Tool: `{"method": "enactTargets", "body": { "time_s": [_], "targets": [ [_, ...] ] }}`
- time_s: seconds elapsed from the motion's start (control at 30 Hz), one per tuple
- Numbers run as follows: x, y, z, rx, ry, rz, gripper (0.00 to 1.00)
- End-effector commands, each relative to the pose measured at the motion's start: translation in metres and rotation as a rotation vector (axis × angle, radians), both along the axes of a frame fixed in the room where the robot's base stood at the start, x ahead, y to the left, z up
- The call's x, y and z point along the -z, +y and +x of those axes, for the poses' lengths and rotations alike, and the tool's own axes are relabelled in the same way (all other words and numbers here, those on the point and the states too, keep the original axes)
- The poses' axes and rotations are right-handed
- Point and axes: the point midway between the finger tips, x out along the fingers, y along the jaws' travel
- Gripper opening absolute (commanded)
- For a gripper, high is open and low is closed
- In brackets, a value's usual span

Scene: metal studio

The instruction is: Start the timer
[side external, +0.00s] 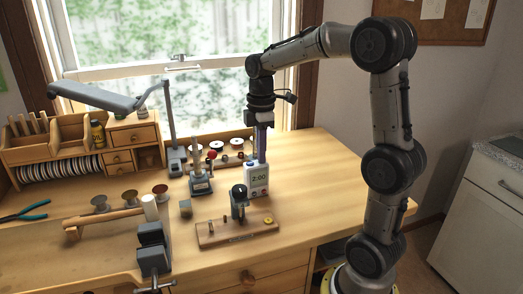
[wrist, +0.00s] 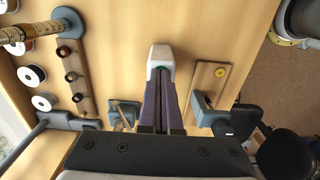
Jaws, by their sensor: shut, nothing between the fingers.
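The timer (side external: 257,184) is a small white box standing upright on the bench, and its display reads 2:00. My gripper (side external: 261,158) points straight down, right at the timer's top. Its fingers are shut together with nothing between them. In the wrist view the fingertips (wrist: 162,76) overlap the timer's white top (wrist: 161,54). A bit of green shows at the fingertips, mostly hidden by them. I cannot tell whether the fingertips touch the timer or hover just above it.
A wooden board (side external: 218,235) with a dark clamp-like fixture and yellow knob lies in front of the timer. The bench's right side is clear.

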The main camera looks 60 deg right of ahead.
Motion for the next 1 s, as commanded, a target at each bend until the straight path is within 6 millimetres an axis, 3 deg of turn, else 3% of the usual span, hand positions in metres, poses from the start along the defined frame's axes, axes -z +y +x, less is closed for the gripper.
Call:
{"method": "enactTargets", "body": {
  "time_s": [0.1,0.23,0.53,0.67,1.0],
  "targets": [
    [0.013,0.001,-0.002,0.0,0.01,0.006,0.0],
    [0.016,0.001,-0.002,0.0,0.016,0.009,0.0],
    [0.008,0.001,0.0,0.0,0.008,0.007,0.0],
    [-0.013,0.0,0.001,0.0,-0.005,-0.001,0.0],
    [-0.092,-0.001,0.002,0.0,-0.022,-0.011,0.0]
  ]
}}
